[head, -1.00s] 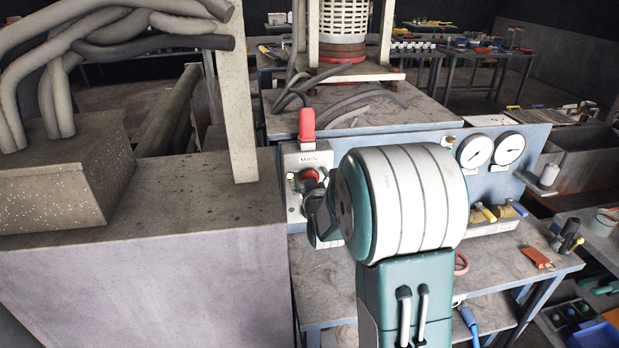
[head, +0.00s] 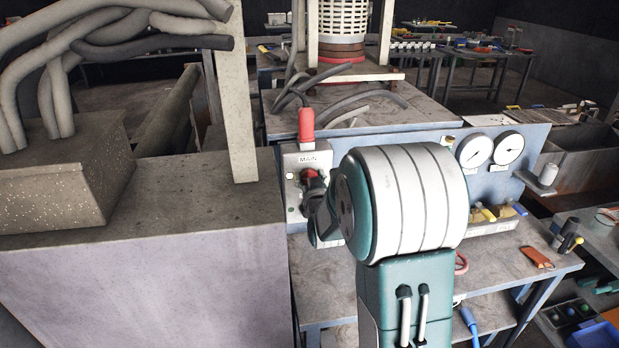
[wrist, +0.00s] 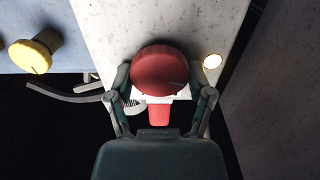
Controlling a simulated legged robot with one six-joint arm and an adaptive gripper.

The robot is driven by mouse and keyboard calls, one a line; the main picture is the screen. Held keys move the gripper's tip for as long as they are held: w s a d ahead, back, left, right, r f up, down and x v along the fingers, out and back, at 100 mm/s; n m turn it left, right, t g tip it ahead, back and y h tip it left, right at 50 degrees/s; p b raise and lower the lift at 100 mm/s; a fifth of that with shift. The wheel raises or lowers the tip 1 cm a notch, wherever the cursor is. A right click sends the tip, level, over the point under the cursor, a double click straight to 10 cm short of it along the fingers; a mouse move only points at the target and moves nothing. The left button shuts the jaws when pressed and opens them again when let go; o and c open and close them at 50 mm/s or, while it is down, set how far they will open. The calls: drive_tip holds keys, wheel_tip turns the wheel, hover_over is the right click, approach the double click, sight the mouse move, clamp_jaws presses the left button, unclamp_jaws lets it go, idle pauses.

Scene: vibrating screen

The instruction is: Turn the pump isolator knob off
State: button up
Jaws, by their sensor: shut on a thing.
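A red round knob (head: 309,173) sits on the front of a light grey box (head: 290,158) labelled MAIN. My gripper (head: 315,190) is at the knob, and its dark fingers partly cover it in the head view. In the wrist view the red knob (wrist: 159,70) lies between the two fingers of my gripper (wrist: 160,90), which are shut on its sides. I cannot read a pointer position or any marking for the knob.
A red plug (head: 306,124) with a dark cable stands on top of the box. A round lit lamp (wrist: 212,61) and a yellow knob (wrist: 35,55) show in the wrist view. Two gauges (head: 491,149) are on the blue panel. A large grey block (head: 150,270) stands at left.

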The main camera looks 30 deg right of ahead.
drive_tip(key=m, duration=0.4)
drive_tip(key=shift+f, duration=0.1)
drive_tip(key=m, duration=0.4)
drive_tip(key=shift+d+f+m, duration=0.1)
drive_tip(key=shift+d+m, duration=0.05)
drive_tip(key=shift+m, duration=0.45)
drive_tip(key=shift+s, duration=0.1)
drive_tip(key=o, duration=1.1)
drive_tip(key=v, duration=1.1)
drive_tip(key=shift+s, duration=0.35)
